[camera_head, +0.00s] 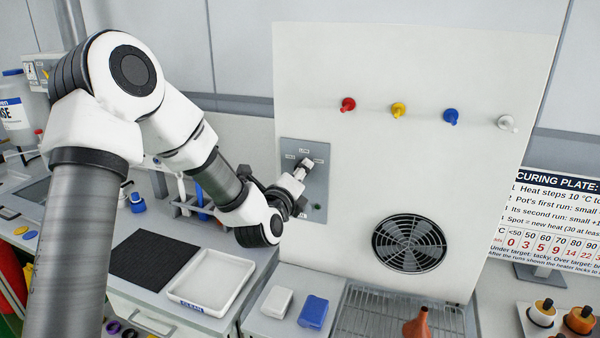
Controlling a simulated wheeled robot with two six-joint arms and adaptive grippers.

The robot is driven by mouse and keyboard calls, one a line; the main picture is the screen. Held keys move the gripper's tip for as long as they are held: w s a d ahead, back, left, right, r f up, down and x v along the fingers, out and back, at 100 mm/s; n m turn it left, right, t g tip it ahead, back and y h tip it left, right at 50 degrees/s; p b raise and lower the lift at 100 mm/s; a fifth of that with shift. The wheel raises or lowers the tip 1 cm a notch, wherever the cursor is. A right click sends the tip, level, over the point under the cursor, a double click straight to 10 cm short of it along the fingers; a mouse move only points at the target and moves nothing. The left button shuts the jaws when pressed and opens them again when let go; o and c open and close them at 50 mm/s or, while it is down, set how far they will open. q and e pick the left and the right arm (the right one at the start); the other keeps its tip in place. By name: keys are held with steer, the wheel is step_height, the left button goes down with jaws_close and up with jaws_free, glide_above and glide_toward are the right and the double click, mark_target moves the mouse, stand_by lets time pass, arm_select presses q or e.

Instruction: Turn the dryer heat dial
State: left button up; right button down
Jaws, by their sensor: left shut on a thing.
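The dryer's grey control panel (319,187) is on the left part of the tall white dryer front (440,180). The heat dial (307,162) is high on this panel, with small labels around it. My left gripper (301,170) reaches it from the lower left and is shut on the dial. The fingers cover part of the dial, so its pointer setting cannot be read. A small green spot shows low on the panel. My right gripper is not in view.
Red, yellow, blue and white knobs (451,116) stick out of the dryer front. A round fan grille (409,243) and a wire rack (375,312) are below. A white tray (211,281), black mat (153,260), and white and blue blocks (313,311) occupy the bench.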

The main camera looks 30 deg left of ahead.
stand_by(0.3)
arm_select(q)
steer(key=o, duration=1.1)
steer(key=shift+o, duration=0.2)
steer(key=v, duration=0.7)
steer(key=shift+s, duration=0.2)
